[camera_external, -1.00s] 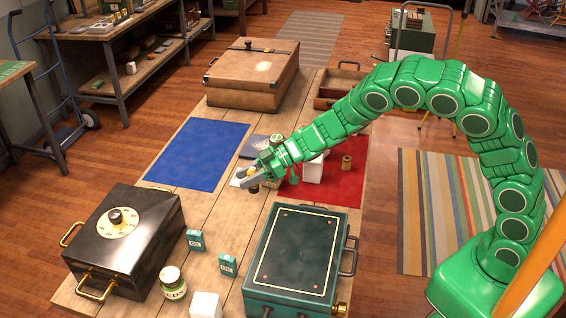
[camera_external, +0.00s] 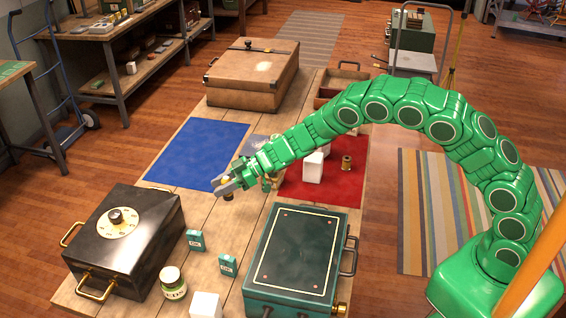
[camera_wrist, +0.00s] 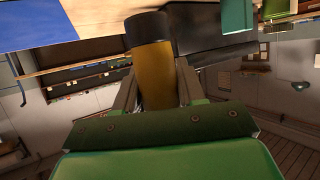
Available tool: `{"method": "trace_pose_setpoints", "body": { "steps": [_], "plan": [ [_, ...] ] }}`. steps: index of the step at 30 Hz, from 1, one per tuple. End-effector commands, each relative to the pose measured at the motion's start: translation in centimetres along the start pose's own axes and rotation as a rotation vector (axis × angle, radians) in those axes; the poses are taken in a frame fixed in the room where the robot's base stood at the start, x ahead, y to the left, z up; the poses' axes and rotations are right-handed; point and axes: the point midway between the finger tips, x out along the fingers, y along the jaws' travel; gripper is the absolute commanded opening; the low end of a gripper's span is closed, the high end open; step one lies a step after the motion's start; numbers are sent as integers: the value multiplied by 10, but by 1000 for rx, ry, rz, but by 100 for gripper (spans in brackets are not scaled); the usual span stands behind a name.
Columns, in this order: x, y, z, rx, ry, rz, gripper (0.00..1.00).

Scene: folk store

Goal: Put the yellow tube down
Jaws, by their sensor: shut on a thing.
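My gripper (camera_external: 224,185) is shut on the yellow tube. In the wrist view the tube (camera_wrist: 157,78) is dull yellow with a wide black cap and sits between the two fingers of my gripper (camera_wrist: 157,95). In the external view only the dark end of the tube (camera_external: 228,197) shows below the fingers; the rest is hidden by them. The gripper is over the wooden table (camera_external: 215,218), just past the front right corner of the blue mat (camera_external: 197,152). I cannot tell whether the tube touches the table.
A black safe (camera_external: 125,240) stands front left and a green case (camera_external: 300,260) front right. Two small green boxes (camera_external: 195,240), a jar (camera_external: 173,283) and a white block (camera_external: 205,305) are nearer. The red mat (camera_external: 335,188) holds a white block (camera_external: 313,167) and a spool (camera_external: 346,163).

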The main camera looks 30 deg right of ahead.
Motion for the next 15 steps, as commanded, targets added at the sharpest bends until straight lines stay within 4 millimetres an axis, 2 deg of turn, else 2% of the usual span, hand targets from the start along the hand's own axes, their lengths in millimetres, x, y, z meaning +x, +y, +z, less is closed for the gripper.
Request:
{"method": "trace_pose_setpoints", "body": {
  "steps": [6,15],
  "plan": [
    [16,8,9,0,3,-2,22],
    [22,12,14,0,2,-1,22]
  ]
}}
